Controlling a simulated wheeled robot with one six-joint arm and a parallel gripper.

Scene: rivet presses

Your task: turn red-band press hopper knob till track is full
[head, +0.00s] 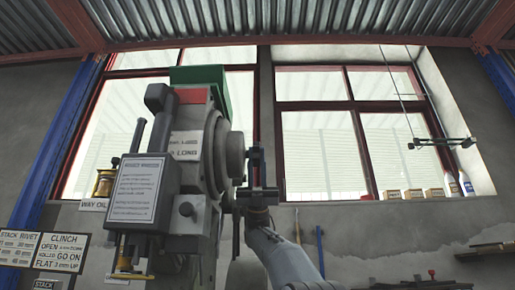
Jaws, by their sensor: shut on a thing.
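The press (175,165) stands left of centre, with a red band (193,96) near its top. A round grey drum with the hopper knob (235,154) sticks out on its right side. My gripper (244,178) is at the right of this drum, shut on the knob; its fingertips are partly hidden against the press. My arm comes up from the bottom of the picture. The rivet track and how full it is cannot be made out.
A labelled box (138,190) and a dark lever (158,98) are on the press's front left. Signs (40,250) stand at lower left. Small boxes and bottles (450,186) line the window sill. A bench (425,283) shows at lower right.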

